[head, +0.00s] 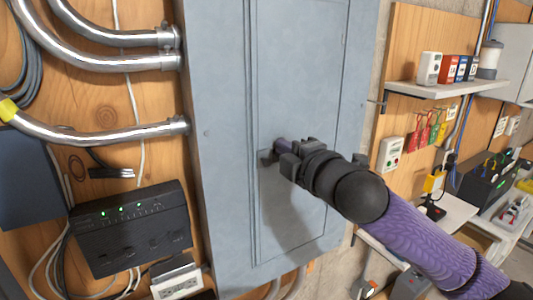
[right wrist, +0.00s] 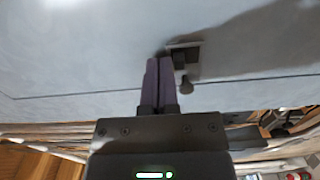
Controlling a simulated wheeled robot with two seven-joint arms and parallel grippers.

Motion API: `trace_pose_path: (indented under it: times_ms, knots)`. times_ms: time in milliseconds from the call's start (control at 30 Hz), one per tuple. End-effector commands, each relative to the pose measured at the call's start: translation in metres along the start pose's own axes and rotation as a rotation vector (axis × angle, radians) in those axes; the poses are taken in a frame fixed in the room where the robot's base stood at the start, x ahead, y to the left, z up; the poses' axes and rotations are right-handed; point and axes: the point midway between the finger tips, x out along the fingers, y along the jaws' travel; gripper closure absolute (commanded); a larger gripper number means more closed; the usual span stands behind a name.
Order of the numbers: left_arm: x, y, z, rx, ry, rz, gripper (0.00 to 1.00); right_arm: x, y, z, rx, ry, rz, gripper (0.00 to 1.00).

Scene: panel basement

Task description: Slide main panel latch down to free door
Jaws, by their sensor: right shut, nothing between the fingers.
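The grey main panel (head: 228,200) fills the middle of the head view, with its door (head: 298,80) flush in the front. The small dark latch (head: 266,157) sits at the door's left edge, partly behind my right gripper. My right gripper (head: 281,145) is at the latch, its purple fingers closed together with nothing between them. In the right wrist view the shut fingers (right wrist: 160,68) lie right beside the dark latch (right wrist: 186,58), which has a small knob. I cannot tell whether they touch. My left gripper is not in view.
Metal conduits (head: 100,62) and a black box with green lights (head: 130,228) are on the wooden wall at left. At right, a shelf (head: 450,88) holds small boxes, with a cluttered bench (head: 450,215) below. The space before the panel's upper front is clear.

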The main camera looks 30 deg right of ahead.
Motion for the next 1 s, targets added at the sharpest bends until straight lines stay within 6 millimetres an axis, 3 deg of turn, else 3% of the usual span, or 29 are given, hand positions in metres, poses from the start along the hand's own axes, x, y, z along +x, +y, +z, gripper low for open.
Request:
trace_pose_path:
  times_ms: [1000]
  knots:
    - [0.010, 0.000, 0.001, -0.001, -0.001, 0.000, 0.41, 0.000, -0.013, 0.000, 0.000, 0.000, -0.001, 1.00]
